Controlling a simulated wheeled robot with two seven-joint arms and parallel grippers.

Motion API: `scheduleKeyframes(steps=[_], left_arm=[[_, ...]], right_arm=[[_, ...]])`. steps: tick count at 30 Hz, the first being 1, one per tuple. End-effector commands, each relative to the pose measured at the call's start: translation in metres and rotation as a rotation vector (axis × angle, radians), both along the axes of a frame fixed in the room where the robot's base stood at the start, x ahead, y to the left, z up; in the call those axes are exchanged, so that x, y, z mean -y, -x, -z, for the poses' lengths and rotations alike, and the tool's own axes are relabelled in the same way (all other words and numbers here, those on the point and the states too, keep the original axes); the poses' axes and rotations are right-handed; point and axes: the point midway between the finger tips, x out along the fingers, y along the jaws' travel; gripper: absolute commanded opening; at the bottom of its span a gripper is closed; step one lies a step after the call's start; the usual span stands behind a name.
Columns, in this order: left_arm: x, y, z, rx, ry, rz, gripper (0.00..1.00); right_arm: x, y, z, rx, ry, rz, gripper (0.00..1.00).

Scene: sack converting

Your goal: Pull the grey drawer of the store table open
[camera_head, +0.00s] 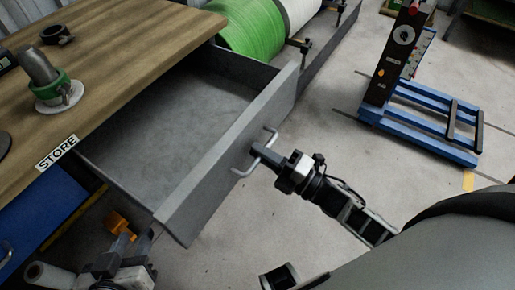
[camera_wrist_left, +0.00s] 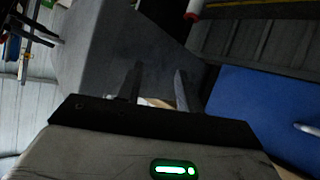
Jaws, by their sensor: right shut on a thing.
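The grey drawer (camera_head: 222,150) of the store table (camera_head: 130,40) stands well out from under the wooden top, and its visible inside is empty. Its metal bar handle (camera_head: 268,137) is on the front panel. My right gripper (camera_head: 258,154) is shut on this handle. My left gripper (camera_head: 125,245) is low at the left, below the near corner of the drawer front. In the left wrist view its two fingers (camera_wrist_left: 156,82) are apart with nothing seen between them, and a grey panel lies beyond them.
A blue drawer (camera_head: 45,215) is at the left below the STORE label (camera_head: 57,153). A green roll (camera_head: 250,30) and a white roll lie behind the drawer. A blue pallet lift (camera_head: 425,115) stands at the right. The floor between is clear.

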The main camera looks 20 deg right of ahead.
Motion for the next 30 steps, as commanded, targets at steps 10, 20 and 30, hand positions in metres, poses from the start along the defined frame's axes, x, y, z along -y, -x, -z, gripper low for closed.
scheduleKeyframes(steps=[10, 20, 30], left_arm=[[0.001, -0.002, -0.001, 0.004, 0.000, 0.002, 0.36], [0.001, -0.001, -0.001, 0.004, -0.001, 0.005, 0.36], [0.001, 0.003, 0.003, -0.005, -0.001, 0.005, 0.36]], right_arm=[[0.001, -0.001, 0.000, 0.000, 0.002, 0.002, 0.24], [0.000, -0.001, 0.000, 0.000, 0.001, 0.001, 0.24], [0.023, 0.033, 0.010, -0.005, 0.003, 0.001, 0.24]])
